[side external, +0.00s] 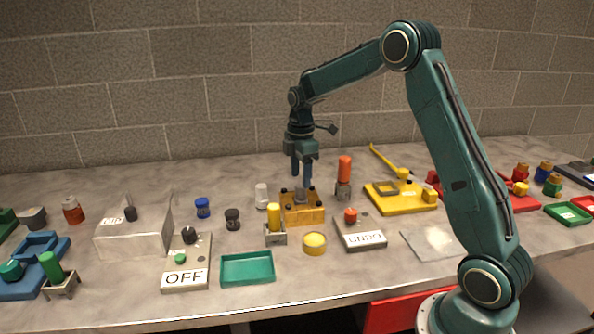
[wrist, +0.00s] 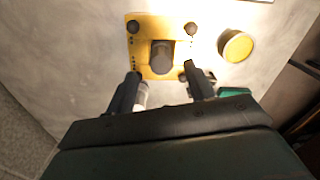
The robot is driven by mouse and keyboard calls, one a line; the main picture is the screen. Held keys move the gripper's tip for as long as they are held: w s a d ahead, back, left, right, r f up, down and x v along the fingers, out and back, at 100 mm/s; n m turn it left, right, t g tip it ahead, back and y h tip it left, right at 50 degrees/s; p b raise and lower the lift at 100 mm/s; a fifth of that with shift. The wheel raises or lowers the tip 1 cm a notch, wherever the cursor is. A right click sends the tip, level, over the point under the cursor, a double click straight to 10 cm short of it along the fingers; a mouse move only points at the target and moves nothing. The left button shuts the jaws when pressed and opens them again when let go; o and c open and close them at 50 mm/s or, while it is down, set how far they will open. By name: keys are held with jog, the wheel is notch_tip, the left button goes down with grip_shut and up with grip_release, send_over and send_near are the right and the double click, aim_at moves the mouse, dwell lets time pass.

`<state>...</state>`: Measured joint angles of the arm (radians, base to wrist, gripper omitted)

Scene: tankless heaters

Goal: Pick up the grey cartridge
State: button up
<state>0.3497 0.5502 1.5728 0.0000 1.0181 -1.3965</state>
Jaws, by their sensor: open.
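The grey cartridge (side external: 301,194) stands on a yellow block (side external: 303,213) with dark knobs at its corners, near the middle of the bench. In the wrist view the cartridge (wrist: 161,56) shows as a dark grey rounded body on the yellow plate (wrist: 140,46). My gripper (side external: 302,178) points down just above the cartridge in the side view. In the wrist view its two fingers (wrist: 160,80) are spread apart, with the cartridge ahead of and between their tips. The gripper is open and empty. Its finger partly hides the cartridge's top in the side view.
A yellow cylinder in a grey holder (side external: 275,237) stands close at the front left. A green tray (side external: 247,269) and the UNDO box (side external: 360,232) lie in front.

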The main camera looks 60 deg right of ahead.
aim_at(301, 185)
jog(key=shift+s+f, duration=0.1)
jog(key=shift+f, duration=2.35)
jog(key=c, duration=1.1)
jog(key=shift+r, duration=0.2)
notch_tip(301, 185, up, 20)
jog(key=shift+f, duration=0.15)
